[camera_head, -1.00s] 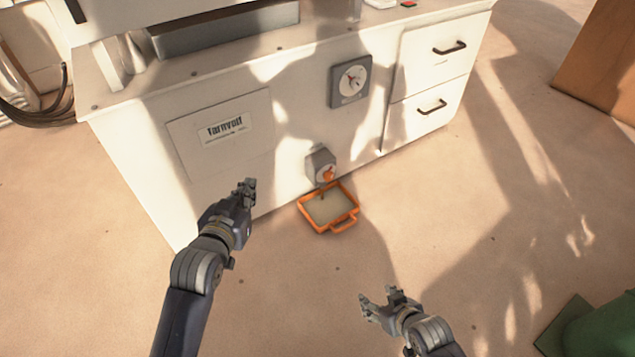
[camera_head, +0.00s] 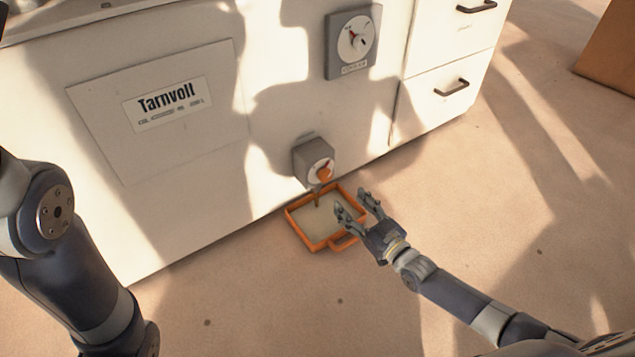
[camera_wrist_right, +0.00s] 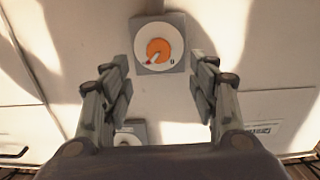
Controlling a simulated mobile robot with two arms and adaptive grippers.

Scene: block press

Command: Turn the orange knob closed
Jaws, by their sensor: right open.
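The orange knob (camera_head: 323,172) sits on a round white dial on a grey box (camera_head: 305,162) low on the cabinet front. In the right wrist view the knob (camera_wrist_right: 158,50) shows face-on, with a pale pointer mark toward its lower left. My right gripper (camera_head: 353,201) is open and empty, in front of the knob and below right of it in the head view. In the right wrist view its two fingers (camera_wrist_right: 161,82) stand apart on either side below the knob, not touching it. My left gripper is not in view; only my left arm shows.
An orange-rimmed tray (camera_head: 317,245) lies on the floor below the knob. A grey gauge (camera_head: 352,42) is above on the cabinet (camera_head: 275,60). Drawers with dark handles (camera_head: 452,88) are at the upper right.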

